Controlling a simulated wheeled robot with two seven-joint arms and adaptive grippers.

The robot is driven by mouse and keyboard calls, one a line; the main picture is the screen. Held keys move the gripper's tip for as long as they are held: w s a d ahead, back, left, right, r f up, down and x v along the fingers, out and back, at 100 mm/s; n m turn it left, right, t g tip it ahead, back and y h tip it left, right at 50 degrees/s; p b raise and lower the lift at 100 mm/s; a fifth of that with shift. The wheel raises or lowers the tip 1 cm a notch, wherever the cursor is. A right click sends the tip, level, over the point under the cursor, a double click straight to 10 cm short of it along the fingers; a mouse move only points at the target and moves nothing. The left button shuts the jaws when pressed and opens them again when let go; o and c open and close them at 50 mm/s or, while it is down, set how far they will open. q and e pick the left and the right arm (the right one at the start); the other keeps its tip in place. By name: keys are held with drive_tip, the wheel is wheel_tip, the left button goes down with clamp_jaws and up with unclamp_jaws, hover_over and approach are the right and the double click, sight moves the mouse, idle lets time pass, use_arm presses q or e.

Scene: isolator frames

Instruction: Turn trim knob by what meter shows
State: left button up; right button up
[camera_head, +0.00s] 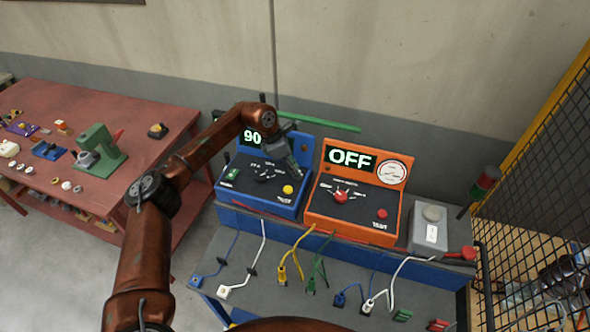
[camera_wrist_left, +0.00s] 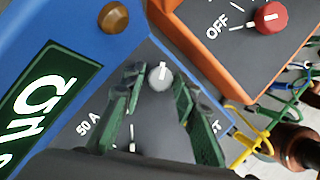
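Contact cannot be told. Part of a lit display (camera_wrist_left: 43,110) and a "50 A" label show there. The orange box (camera_head: 352,232) has a display reading OFF (camera_head: 350,158), a round dial (camera_head: 391,173) and a red knob (camera_head: 340,196). My right gripper is out of view.
A grey box (camera_head: 430,231) and a red-green signal lamp (camera_head: 486,183) stand right of the orange box. Coloured leads, yellow (camera_head: 283,270) and green (camera_head: 312,283) among them, lie on the bench front. A red table (camera_head: 150,120) with parts stands left. A mesh fence (camera_head: 530,190) is right.

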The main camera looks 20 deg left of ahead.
use_arm(q)
drive_tip(key=shift+o, duration=1.1)
drive_tip(key=v, duration=1.2)
drive_tip(key=shift+s+f, duration=0.15)
